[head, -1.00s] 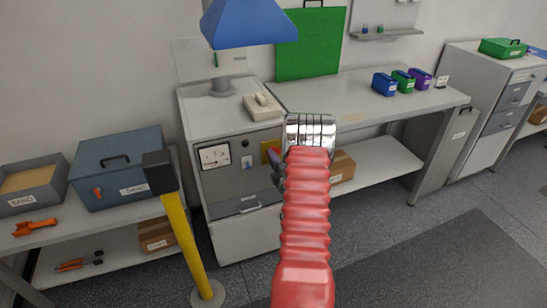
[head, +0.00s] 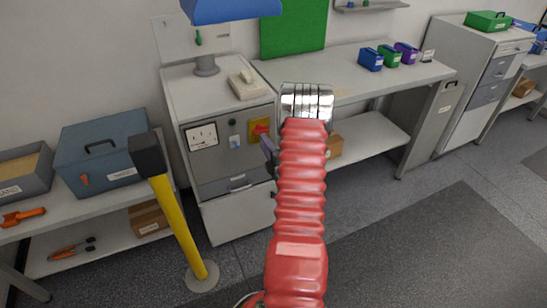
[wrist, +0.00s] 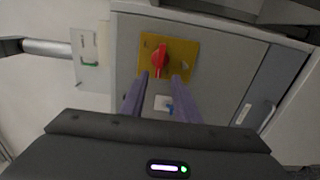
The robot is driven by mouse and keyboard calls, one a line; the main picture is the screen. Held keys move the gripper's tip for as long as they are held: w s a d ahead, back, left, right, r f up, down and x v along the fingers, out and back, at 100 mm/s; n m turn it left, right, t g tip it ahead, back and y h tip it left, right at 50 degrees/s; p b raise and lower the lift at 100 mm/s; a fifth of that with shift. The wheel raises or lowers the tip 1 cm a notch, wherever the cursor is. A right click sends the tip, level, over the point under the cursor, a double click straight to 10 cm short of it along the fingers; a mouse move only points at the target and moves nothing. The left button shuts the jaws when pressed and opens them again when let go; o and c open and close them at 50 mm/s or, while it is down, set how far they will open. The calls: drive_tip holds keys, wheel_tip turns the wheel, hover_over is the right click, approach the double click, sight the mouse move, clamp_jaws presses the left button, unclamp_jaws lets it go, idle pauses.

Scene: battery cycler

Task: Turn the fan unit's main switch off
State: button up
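The fan unit is a grey cabinet (head: 225,165). On its front is a yellow plate (head: 255,126) with a red rotary switch, partly hidden behind my arm in the head view. In the wrist view the yellow plate (wrist: 185,50) and red knob (wrist: 160,60) show clearly. The knob's grip runs roughly up and down in that picture. My gripper (wrist: 162,78) is open, its two purple-grey fingers spread on either side below the knob. Nothing is between them; whether the tips touch the plate I cannot tell. In the head view my gripper (head: 268,150) is mostly hidden.
A small switch (head: 234,141) and a meter (head: 201,136) sit left of the yellow plate. A yellow post with a black top (head: 170,205) stands front left of the cabinet. A blue hood (head: 232,8) hangs above. A bench (head: 350,78) adjoins on the right; floor in front is open.

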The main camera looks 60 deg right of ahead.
drive_tip(key=v, duration=0.8)
drive_tip(key=shift+f, duration=0.1)
idle(0.4)
